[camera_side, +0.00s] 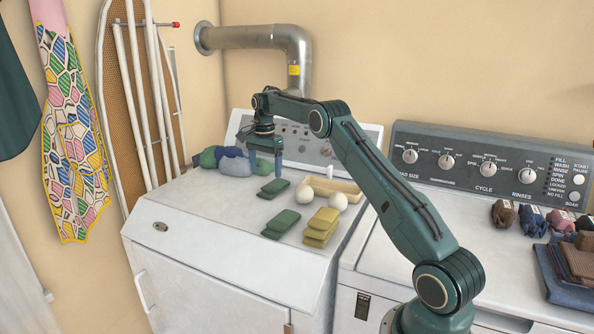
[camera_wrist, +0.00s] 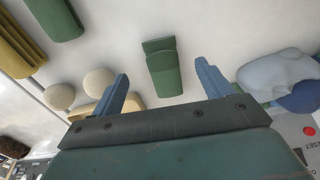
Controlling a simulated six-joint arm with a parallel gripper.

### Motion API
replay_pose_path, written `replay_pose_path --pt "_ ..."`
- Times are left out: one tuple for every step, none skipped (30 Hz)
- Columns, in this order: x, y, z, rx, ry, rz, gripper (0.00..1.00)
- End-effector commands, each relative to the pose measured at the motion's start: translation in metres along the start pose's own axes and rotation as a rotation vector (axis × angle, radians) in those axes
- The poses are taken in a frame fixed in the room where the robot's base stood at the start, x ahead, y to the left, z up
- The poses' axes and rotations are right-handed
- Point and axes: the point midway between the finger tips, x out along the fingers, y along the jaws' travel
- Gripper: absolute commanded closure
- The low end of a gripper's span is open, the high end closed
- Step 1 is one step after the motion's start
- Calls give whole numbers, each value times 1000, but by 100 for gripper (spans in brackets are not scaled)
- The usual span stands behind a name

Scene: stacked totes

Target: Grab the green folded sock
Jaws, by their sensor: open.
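A green folded sock (camera_side: 273,188) lies flat on the white dryer top in the side view. In the wrist view the same sock (camera_wrist: 163,72) shows ahead, in the gap between the two fingers. A second green folded sock (camera_side: 281,223) lies closer to the dryer's front edge, and it also shows at the wrist view's upper left (camera_wrist: 55,16). My gripper (camera_side: 265,165) is open and empty, pointing down above the dryer top behind the first sock. Its blue fingers stand apart in the wrist view (camera_wrist: 162,72), and neither visibly touches the sock.
Yellow folded socks (camera_side: 321,228) lie at the front right. A blue and green cloth heap (camera_side: 232,161) lies left of my gripper. The control panel (camera_side: 310,148) rises behind.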

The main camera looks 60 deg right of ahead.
Motion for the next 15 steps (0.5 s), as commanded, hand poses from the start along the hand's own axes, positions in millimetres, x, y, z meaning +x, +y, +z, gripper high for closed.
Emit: replay_pose_path --pt "8 0 0 0 -1 2 22" --pt "11 0 0 0 -1 3 22" --pt "15 0 0 0 -1 3 22" --pt "17 0 0 0 -1 2 22" --pt "18 0 0 0 0 1 22" --pt "20 0 0 0 0 1 22" --pt "21 0 0 0 -1 1 22" --pt "22 0 0 0 -1 1 22" --pt "22 0 0 0 -1 1 22" --pt "23 0 0 0 0 1 22" --pt "23 0 0 0 0 1 22" --pt "23 0 0 0 0 1 22" --pt "23 0 0 0 0 1 22" --pt "24 0 0 0 -1 1 22" --pt "25 0 0 0 -1 1 22"
